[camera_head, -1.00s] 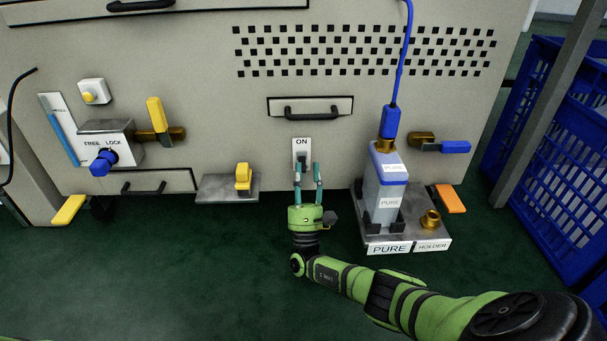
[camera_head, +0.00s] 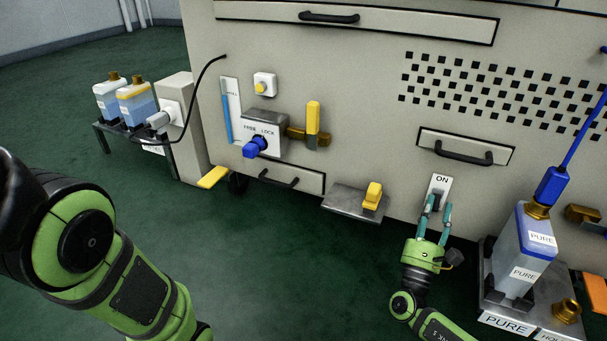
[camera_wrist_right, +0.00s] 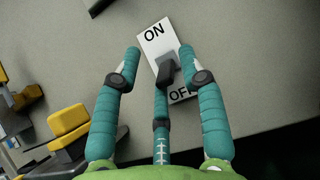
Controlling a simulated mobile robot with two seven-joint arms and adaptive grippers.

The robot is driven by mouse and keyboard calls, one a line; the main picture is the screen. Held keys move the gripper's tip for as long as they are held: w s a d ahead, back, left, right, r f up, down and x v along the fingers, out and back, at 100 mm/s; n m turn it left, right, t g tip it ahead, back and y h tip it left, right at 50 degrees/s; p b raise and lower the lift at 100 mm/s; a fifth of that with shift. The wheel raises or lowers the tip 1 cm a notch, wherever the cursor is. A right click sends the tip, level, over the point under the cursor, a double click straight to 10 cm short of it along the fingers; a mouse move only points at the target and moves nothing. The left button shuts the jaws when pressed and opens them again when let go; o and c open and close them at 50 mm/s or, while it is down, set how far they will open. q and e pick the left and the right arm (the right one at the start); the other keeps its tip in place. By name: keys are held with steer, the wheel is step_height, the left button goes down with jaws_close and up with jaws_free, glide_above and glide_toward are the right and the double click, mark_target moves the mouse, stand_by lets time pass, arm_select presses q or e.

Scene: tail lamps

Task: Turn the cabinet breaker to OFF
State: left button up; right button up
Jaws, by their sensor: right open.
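The cabinet breaker (camera_head: 439,184) is a white plate on the cabinet front, marked ON at its top. In the right wrist view the plate (camera_wrist_right: 153,36) also shows OFF at its lower end, partly covered. Its dark grey lever (camera_wrist_right: 166,70) stands between the two words; I cannot tell for sure which way it is tilted. My right gripper (camera_head: 434,208) is open in front of the breaker. In the wrist view its fingers (camera_wrist_right: 160,62) are spread on both sides of the plate, with a third finger below the lever; contact is unclear. My left gripper is out of view.
Left of the breaker, a yellow block (camera_head: 373,196) sits on a metal shelf (camera_head: 345,203). A drawer handle (camera_head: 464,153) is just above the breaker. To the right, a PURE bottle (camera_head: 523,250) stands in a metal holder. My left arm covers the lower left.

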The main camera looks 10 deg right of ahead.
step_height(320, 180, up, 4)
steer(key=g+y+p, duration=0.2)
steer(key=g+p, duration=0.1)
steer(key=p, duration=0.4)
steer(key=g+y+p, duration=0.1)
steer(key=g+p, duration=0.2)
steer(key=p, duration=0.3)
steer(key=shift+y+p, duration=0.4)
steer(key=p+v, duration=0.3)
steer(key=v, duration=0.4)
steer(key=a+r+m+y+p, duration=0.2)
steer(key=a+m+y+p, duration=0.2)
steer(key=a+y, duration=0.9)
steer(key=s+a+r+m+y+p, duration=0.2)
steer(key=a+r, duration=0.5)
steer(key=s+a+r+m+y+p, duration=0.1)
steer(key=s+a+r+m+y, duration=0.1)
steer(key=a+r, duration=0.4)
steer(key=shift+s+a+r+m+t+p, duration=0.35)
steer(key=shift+a+r+m+t, duration=0.05)
steer(key=shift+r+m, duration=0.1)
steer(key=shift+f, duration=0.1)
